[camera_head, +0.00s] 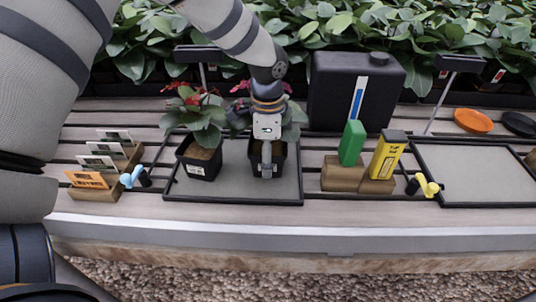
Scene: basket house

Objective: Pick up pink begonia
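Two potted plants stand on the left tray (225,198). The pink begonia (293,118) is the right one. Its green leaves and a few pink flowers show on both sides of my arm. Its black pot (254,165) is partly hidden behind my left gripper (267,172). That gripper points down in front of the pot, with one finger seen edge-on against it. The view does not show whether it is open or grips the pot's rim. The other plant (207,138), with red flowers, stands just left in its own black pot (200,166). My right gripper is not in view.
Card holders (95,193) and a blue tool (131,177) lie left of the tray. A black canister (335,95), a green box (352,143) and a yellow box (388,155) stand to the right. The right tray (480,180) is empty. Leafy plants (420,35) line the back.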

